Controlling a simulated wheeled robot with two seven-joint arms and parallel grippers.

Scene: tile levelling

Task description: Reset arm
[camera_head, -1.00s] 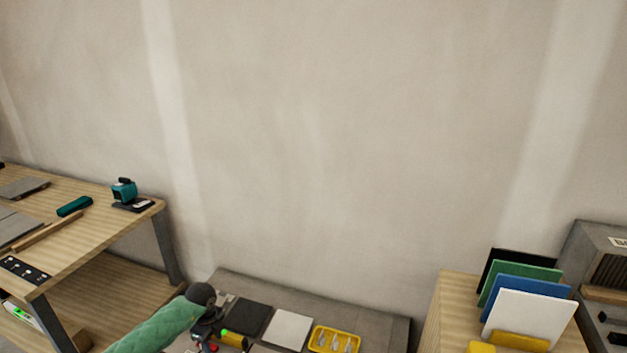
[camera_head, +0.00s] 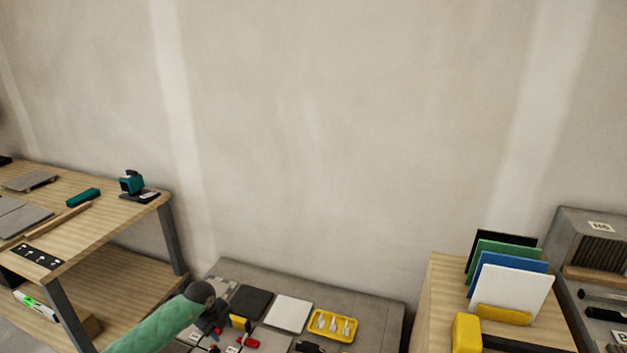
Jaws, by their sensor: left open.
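My left arm comes in from the bottom left in a green sleeve. Its left gripper (camera_head: 222,326) is over the left part of the grey work surface (camera_head: 372,300), just in front of a dark tile (camera_head: 251,301). The gripper is open; its fingertips are small and partly hidden by the wrist. A yellow and black item (camera_head: 240,323) and a red item (camera_head: 250,342) lie close beside it; I cannot tell whether it touches them. My right gripper is not in view.
A white tile (camera_head: 289,313) and a yellow tray (camera_head: 333,326) lie right of the gripper. A wooden bench (camera_head: 120,220) with tools stands at left. A wooden stand (camera_head: 437,290) with coloured panels (camera_head: 510,290) and a grey rack (camera_head: 575,225) stand at right. The wall behind is bare.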

